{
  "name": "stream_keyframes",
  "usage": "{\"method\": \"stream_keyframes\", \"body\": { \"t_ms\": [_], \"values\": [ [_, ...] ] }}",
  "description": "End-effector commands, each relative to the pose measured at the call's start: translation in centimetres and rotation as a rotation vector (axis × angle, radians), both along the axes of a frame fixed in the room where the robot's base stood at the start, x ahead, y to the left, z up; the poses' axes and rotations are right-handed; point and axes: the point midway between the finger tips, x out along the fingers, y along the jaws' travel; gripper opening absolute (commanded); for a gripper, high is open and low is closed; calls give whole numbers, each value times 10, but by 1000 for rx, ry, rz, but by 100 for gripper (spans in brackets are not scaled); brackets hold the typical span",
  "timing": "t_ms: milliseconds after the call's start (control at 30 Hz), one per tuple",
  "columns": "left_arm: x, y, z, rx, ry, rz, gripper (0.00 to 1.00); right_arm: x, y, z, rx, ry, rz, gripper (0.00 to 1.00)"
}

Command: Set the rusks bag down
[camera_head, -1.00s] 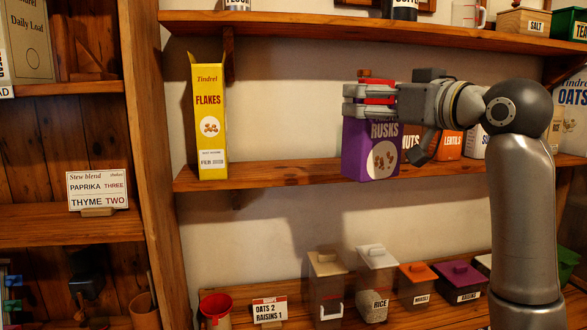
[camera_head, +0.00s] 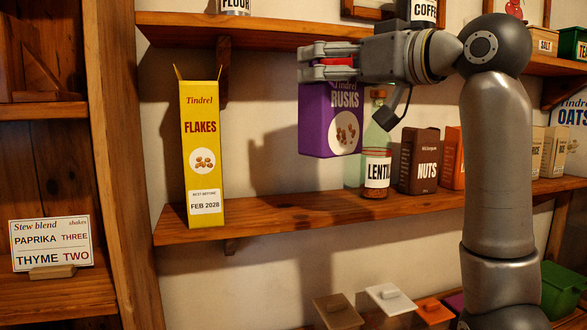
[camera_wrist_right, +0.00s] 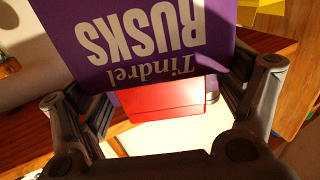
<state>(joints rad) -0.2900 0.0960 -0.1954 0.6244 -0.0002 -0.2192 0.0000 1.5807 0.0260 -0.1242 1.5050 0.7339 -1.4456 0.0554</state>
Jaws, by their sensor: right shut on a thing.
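The purple rusks bag (camera_head: 331,118) hangs upright in my right gripper (camera_head: 328,62), in front of and above the middle shelf (camera_head: 290,208). Its bottom is clear of the shelf board. My right gripper is shut on the bag's red top. In the right wrist view, the purple bag (camera_wrist_right: 150,35) and its red top (camera_wrist_right: 165,98) lie between the two fingers, and the bag hides part of the shelf beyond. My left gripper is in neither view.
A yellow flakes box (camera_head: 202,155) stands at the shelf's left end. A lentils jar (camera_head: 376,160) and a brown nuts bag (camera_head: 419,162) stand to the right. The shelf between flakes and lentils is bare. The upper shelf (camera_head: 260,30) runs just above my gripper.

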Motion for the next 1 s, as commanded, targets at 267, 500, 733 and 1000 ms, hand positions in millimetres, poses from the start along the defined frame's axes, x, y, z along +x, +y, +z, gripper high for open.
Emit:
{"method": "stream_keyframes", "body": {
  "t_ms": [267,500,733,1000],
  "values": [
    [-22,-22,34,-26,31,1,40,59,27,-24,1,6,2,30],
    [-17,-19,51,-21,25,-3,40,95,42,-65,2,3,0,30],
    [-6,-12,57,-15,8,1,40,107,48,-83,1,-2,0,30],
    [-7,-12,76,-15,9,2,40,113,50,-110,2,1,0,30]
  ]
}}
